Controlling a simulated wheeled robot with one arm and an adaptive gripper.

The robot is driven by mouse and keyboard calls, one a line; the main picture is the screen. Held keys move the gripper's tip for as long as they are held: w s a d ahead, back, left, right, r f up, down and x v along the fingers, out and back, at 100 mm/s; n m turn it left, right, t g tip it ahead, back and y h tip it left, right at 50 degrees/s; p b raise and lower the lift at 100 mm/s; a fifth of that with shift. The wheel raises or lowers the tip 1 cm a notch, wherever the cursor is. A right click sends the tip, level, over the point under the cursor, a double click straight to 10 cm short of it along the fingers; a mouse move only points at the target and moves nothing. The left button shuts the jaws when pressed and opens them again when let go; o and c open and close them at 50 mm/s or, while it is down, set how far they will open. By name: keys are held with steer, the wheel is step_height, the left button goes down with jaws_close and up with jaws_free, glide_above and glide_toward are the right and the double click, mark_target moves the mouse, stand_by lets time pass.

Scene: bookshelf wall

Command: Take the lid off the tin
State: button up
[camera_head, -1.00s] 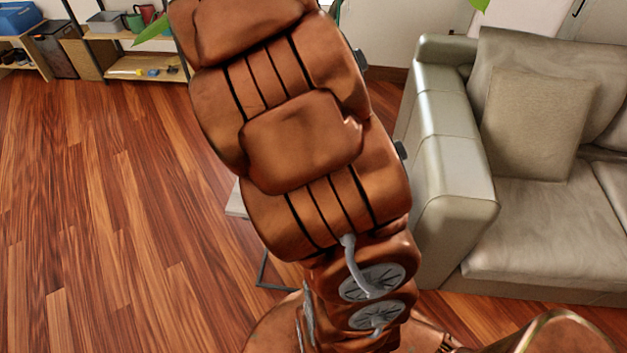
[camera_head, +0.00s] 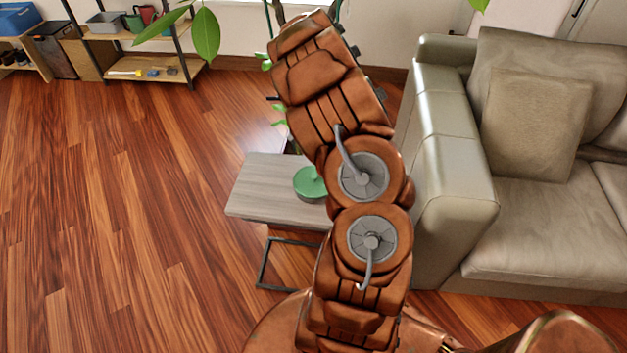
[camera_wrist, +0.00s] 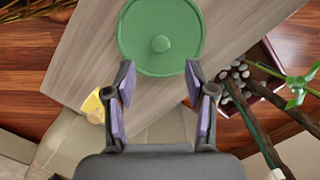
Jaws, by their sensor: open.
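The tin's round green lid (camera_head: 311,183) shows on the small side table, partly hidden by my arm in the head view. In the wrist view the green lid (camera_wrist: 160,36) is seen from above with a round knob at its centre; the tin's body is hidden beneath it. My gripper (camera_wrist: 160,98) is open and empty, with its two purple-padded fingers apart just below the lid in the picture. I cannot tell its height above the lid. In the head view my gripper is hidden behind my arm.
The grey wooden side table (camera_head: 262,188) stands beside the sofa (camera_head: 452,170). In the wrist view a yellow object (camera_wrist: 92,106) lies near the table's edge and a planter with pebbles (camera_wrist: 262,72) stands at the right. Open floor (camera_head: 110,210) is at the left.

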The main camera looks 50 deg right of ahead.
mark_target(314, 175)
steer(key=shift+w+a+f+p, duration=0.15)
steer(key=shift+f+p, duration=0.25)
steer(key=shift+f, duration=0.7)
steer(key=shift+s+a+f+p, duration=0.1)
steer(key=shift+a+f+p, duration=0.2)
steer(key=shift+f, duration=0.8)
steer(key=shift+w+a+f+p, duration=0.1)
steer(key=shift+f+p, duration=0.35)
steer(key=shift+f, duration=0.65)
steer(key=c, duration=1)
steer(key=shift+c, duration=0.2)
steer(key=shift+r, duration=0.2)
